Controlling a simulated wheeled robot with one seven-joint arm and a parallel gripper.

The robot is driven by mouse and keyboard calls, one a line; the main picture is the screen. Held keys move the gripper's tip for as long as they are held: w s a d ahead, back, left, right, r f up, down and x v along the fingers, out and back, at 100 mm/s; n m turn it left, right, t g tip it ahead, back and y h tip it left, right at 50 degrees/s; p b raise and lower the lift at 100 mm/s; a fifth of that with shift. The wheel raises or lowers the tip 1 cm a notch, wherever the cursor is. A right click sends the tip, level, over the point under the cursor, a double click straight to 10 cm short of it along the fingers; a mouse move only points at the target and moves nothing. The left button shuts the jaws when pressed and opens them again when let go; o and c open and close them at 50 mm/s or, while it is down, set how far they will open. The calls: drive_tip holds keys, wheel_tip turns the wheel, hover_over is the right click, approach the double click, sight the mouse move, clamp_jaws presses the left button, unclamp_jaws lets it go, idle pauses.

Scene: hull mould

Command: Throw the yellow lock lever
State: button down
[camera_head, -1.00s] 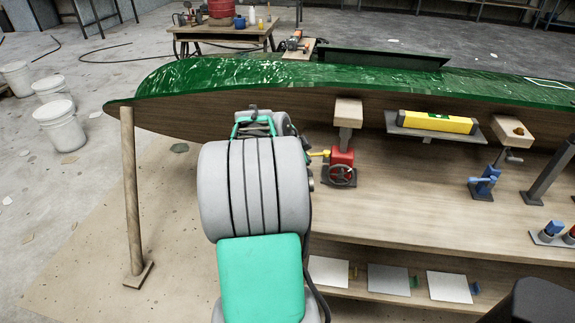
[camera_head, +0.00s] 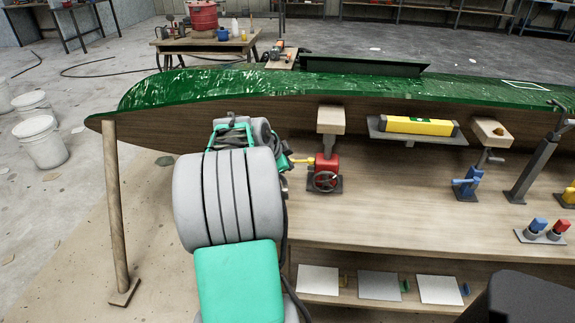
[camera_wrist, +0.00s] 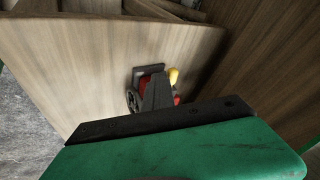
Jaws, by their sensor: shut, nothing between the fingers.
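In the wrist view, the lever's yellow end (camera_wrist: 173,75) shows just right of my gripper (camera_wrist: 157,88). My gripper's dark fingers are shut and empty, and they cover part of the red jack. I cannot tell whether they touch the lever. In the head view my arm hides most of the gripper, which lies just left of the lever.
The green hull (camera_head: 300,88) overhangs the wooden bench (camera_head: 400,220). A yellow level (camera_head: 418,126) lies on a shelf, and a blue jack (camera_head: 467,185) stands further right. A wooden prop (camera_head: 116,210) stands at left. White buckets (camera_head: 42,142) are on the floor.

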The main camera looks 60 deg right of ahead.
drive_tip(key=s+a+r+b, duration=0.1)
drive_tip(key=a+r, duration=0.6)
drive_tip(key=a, duration=0.2)
drive_tip(key=shift+a+b, duration=0.25)
drive_tip(key=shift+b, duration=0.15)
drive_tip(key=shift+s+r, duration=0.1)
